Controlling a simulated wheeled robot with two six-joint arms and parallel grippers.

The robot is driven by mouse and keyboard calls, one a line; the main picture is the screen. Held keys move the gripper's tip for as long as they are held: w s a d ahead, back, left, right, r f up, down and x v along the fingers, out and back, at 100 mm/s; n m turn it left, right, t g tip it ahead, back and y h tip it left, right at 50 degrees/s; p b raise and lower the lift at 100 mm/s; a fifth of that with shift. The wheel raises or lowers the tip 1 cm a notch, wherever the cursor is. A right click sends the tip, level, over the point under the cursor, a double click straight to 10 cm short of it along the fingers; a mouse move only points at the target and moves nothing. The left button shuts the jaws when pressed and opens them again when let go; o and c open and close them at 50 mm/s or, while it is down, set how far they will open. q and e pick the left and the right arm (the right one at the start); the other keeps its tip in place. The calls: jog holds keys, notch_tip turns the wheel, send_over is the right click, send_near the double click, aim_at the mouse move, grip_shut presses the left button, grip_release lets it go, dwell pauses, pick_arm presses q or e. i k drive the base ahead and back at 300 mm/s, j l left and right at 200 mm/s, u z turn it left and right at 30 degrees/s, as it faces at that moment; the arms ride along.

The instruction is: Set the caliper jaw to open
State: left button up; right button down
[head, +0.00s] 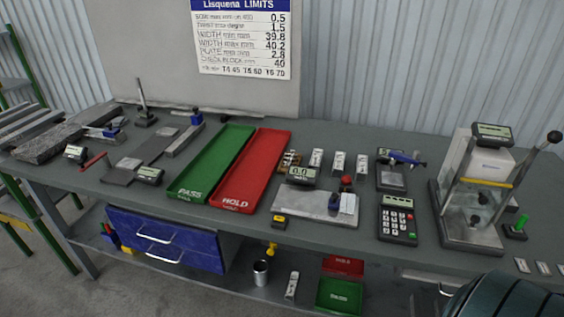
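I cannot tell for sure which device is the caliper. One candidate is a small blue tool (404,158) with a dark end, lying over a dark stand with a grey plate (391,179) right of centre. A blue block (196,118) on a long grey bar stands left of the green tray. The jaw openings are too small to read. Neither of my grippers is in view.
The green PASS tray (185,188) and red HOLD tray (234,199) lie empty mid-table. A keypad (398,220) and a tall lever press (472,237) stand at right. A granite slab (46,143) is at left. Blue drawers (165,239) hang below.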

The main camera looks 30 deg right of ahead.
aim_at(335, 203)
jog(key=z, duration=1.5)
